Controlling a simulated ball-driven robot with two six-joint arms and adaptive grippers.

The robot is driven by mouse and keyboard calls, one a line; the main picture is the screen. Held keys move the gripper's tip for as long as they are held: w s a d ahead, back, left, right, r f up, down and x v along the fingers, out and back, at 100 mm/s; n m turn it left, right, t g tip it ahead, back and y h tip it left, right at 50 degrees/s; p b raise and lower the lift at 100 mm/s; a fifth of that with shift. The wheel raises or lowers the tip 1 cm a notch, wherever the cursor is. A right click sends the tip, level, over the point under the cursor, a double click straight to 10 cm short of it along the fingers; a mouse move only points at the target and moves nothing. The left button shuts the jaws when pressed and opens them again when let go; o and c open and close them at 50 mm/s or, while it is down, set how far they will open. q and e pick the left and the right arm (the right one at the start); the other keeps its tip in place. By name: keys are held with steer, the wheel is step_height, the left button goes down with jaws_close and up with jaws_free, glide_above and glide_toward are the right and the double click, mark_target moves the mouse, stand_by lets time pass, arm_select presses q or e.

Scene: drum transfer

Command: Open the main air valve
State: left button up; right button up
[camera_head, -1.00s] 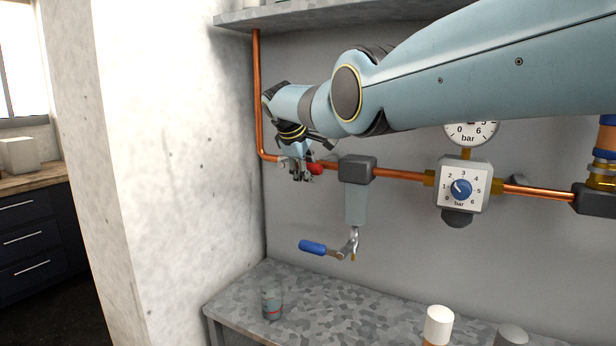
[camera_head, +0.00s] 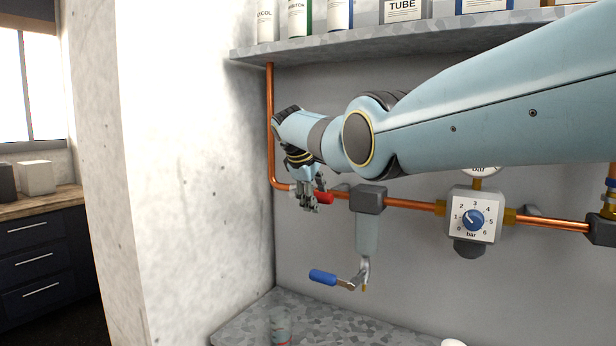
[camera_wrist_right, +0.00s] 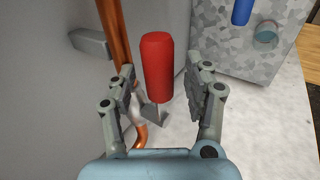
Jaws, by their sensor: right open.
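The main air valve has a red lever handle (camera_head: 324,198) on the copper pipe near the wall corner. My right gripper (camera_head: 308,203) is at this handle, with its fingers beside the handle's left end. In the right wrist view the red handle (camera_wrist_right: 158,66) stands between the two spread fingers of the right gripper (camera_wrist_right: 163,88). I see gaps on both sides, so the gripper is open and not clamped on it. The valve body is partly hidden by the gripper in the head view. My left gripper is not in view.
Right of the valve are a grey filter unit (camera_head: 367,232), a blue-handled valve (camera_head: 323,277) below it and a regulator (camera_head: 473,217) with a blue knob. A shelf (camera_head: 400,42) with bottles hangs above. A speckled counter (camera_head: 340,322) lies below.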

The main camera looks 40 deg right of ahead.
steer(key=v, duration=1)
steer(key=shift+a+r, duration=0.2)
steer(key=shift+r, duration=0.1)
steer(key=shift+s+f, duration=0.1)
steer(key=shift+s, duration=0.05)
